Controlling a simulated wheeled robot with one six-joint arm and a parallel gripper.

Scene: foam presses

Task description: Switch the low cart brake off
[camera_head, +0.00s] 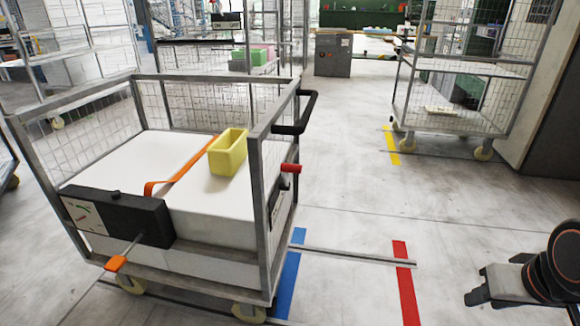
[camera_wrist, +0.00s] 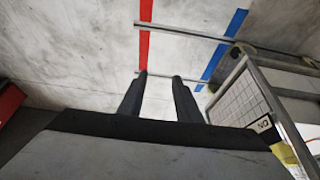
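The low cart (camera_head: 282,75) is a grey wire-mesh cart on cream wheels, at the left of the head view. A black box (camera_head: 115,215) on its near side has a white plate with red and green marks and a thin lever ending in an orange tip (camera_head: 117,264), pointing down-left. A red knob (camera_head: 290,168) sticks out of the cart's right end. I cannot tell which is the brake. My gripper (camera_head: 479,285) is at the right, apart from the cart. In the wrist view, its dark fingers (camera_wrist: 161,90) are apart with nothing between them.
A yellow bin (camera_head: 228,155) and an orange strap (camera_head: 185,168) lie on the white load. Blue (camera_head: 288,275) and red (camera_head: 405,285) floor stripes and a thin metal rail (camera_head: 345,256) lie between cart and gripper. A taller cart (camera_head: 470,65) stands behind right. Mid-floor is clear.

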